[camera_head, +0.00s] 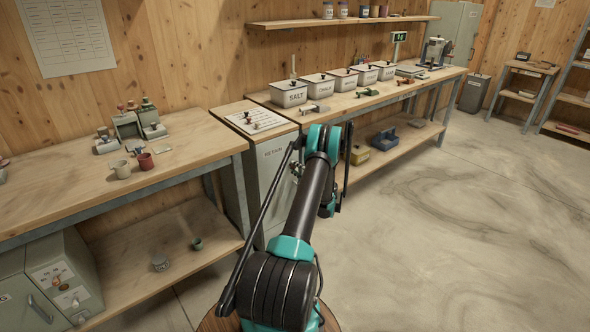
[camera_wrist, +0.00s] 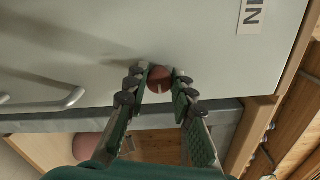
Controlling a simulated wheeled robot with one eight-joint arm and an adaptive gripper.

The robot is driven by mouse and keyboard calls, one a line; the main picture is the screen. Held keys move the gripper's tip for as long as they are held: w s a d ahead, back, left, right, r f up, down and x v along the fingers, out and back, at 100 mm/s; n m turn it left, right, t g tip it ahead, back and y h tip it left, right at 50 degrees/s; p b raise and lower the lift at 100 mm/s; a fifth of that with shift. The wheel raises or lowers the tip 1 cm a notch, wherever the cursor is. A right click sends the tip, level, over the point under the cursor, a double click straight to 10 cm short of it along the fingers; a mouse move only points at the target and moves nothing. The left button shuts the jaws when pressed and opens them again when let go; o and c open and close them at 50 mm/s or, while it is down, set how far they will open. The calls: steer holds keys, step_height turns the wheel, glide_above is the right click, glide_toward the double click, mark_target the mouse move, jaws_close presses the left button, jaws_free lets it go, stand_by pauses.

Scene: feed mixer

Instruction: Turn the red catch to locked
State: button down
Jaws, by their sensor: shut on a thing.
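The red catch (camera_wrist: 160,74) is a small rounded red knob on a pale door, seen in the wrist view. My gripper (camera_wrist: 159,82) has its two fingers on either side of the catch, shut on it. The catch's lower part and any lock marking are hidden or cannot be made out. In the head view the pale cabinet labelled RETAIN (camera_head: 270,178) stands between two benches. My arm crosses in front of its right side, and the catch cannot be made out there.
A curved grey handle (camera_wrist: 72,98) is on the same pale face, left of the catch. A wooden bench (camera_head: 95,192) stands left. Lidded bins, including one marked SALT (camera_head: 289,95), stand on the right bench. The floor (camera_head: 470,220) at right is clear.

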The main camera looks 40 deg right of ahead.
stand_by(0.3)
steer(key=c, duration=1.3)
jaws_free()
steer(key=s, duration=0.7)
steer(key=shift+s+d, duration=0.25)
